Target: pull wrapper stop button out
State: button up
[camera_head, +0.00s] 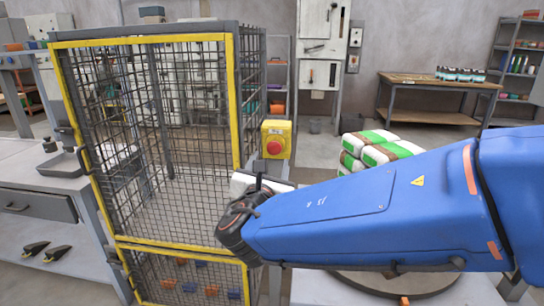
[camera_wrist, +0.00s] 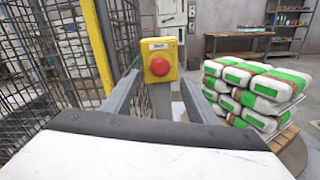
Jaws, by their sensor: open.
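The stop button is a red mushroom knob (camera_head: 274,147) on a yellow box (camera_head: 276,129) mounted on a post beside the mesh cage. In the wrist view the red knob (camera_wrist: 160,66) faces me, with a small label above it on the yellow box (camera_wrist: 148,48). My gripper (camera_wrist: 158,92) is open, its two grey fingers pointing ahead to either side of the post below the knob. The fingers look empty. In the head view my blue arm reaches in from the right, and the fingertips are largely hidden. I cannot tell from the picture whether the knob is pressed in.
A mesh cage with a yellow frame (camera_head: 140,36) stands left of the button box. A workbench (camera_head: 432,84) and shelves are behind. The floor between is open.

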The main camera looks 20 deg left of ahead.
jog(key=v, duration=1)
